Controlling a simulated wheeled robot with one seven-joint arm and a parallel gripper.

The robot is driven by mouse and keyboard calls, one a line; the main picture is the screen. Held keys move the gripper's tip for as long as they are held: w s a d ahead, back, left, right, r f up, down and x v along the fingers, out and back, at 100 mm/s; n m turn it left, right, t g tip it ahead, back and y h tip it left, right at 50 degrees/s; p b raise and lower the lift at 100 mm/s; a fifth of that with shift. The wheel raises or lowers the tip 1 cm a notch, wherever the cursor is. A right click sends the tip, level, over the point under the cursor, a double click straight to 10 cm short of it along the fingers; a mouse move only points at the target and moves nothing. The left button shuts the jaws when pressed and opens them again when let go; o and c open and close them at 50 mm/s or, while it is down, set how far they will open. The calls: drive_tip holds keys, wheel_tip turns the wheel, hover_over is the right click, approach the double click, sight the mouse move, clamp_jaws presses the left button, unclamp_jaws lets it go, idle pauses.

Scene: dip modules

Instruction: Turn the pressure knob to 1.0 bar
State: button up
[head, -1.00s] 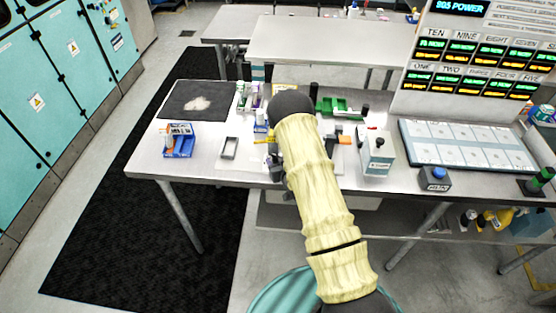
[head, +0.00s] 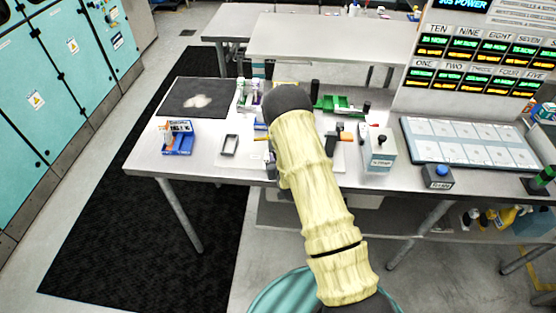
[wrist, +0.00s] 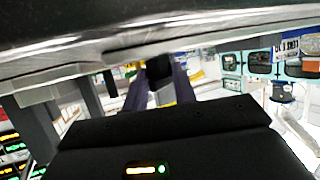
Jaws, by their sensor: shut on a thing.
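In the wrist view my gripper (wrist: 160,88) has its two dark fingers closing in on a small black part (wrist: 158,67), which looks like the pressure knob. The gripper is shut on it. The knob's scale and pointer cannot be read. In the head view my cream-sleeved arm reaches over the table and hides the gripper and the knob.
On the table (head: 205,168) are a blue tray (head: 179,145), a small grey frame (head: 230,145), a black mat (head: 185,108), a green rack (head: 338,104), a white box (head: 380,150) and a blue-button box (head: 439,178).

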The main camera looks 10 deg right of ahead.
drive_tip(key=o, duration=1)
drive_tip(key=shift+s+r+b, duration=0.2)
drive_tip(key=shift+s+b, duration=0.1)
drive_tip(key=shift+s, duration=0.35)
drive_tip(key=p+v, duration=0.5)
drive_tip(key=v, duration=1.1)
drive_tip(key=shift+d+r+p, duration=0.1)
drive_tip(key=shift+r+p, duration=0.1)
drive_tip(key=shift+p, duration=0.1)
